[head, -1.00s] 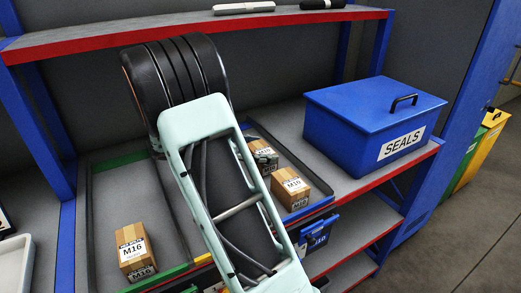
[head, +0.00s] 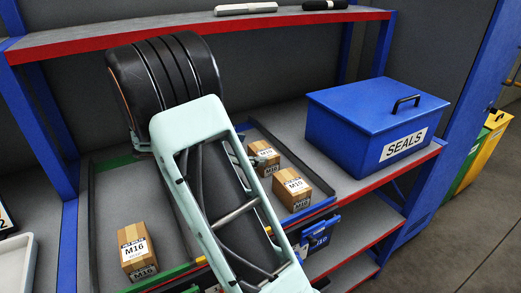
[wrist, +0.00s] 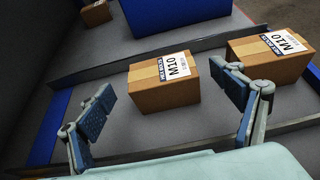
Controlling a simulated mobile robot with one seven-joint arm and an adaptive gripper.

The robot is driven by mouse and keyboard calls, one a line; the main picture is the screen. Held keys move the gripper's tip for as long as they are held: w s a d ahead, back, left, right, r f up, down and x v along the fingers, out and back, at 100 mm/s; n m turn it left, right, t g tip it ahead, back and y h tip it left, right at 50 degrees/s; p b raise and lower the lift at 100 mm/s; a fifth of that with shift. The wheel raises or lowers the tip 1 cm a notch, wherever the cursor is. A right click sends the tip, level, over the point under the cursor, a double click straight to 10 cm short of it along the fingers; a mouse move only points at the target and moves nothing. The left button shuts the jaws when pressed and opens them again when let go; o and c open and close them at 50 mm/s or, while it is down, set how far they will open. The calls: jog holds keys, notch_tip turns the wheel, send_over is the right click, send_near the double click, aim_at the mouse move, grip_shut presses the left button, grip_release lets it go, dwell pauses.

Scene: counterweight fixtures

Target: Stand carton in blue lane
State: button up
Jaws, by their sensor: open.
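Two brown cartons labelled M10 sit in the blue-edged lane (head: 323,206) on the shelf: a rear one (head: 264,158) and a front one (head: 297,189). In the wrist view my gripper (wrist: 170,95) is open. One M10 carton (wrist: 165,98), apparently the rear one, sits between and slightly beyond the spread fingers, with no clear contact. Another M10 carton (wrist: 268,60) stands right of the right finger. A further carton (wrist: 95,13) lies beyond the lane rail at upper left.
A blue SEALS box (head: 370,125) stands right of the lane. An M16 carton (head: 135,250) sits in the green-edged lane at left. Dark rails (wrist: 120,72) border the lanes. An upper shelf with a red edge (head: 90,45) runs above my arm.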

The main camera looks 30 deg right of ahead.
jog(key=v, duration=0.7)
jog(key=shift+a, duration=0.2)
jog(key=shift+r, duration=0.15)
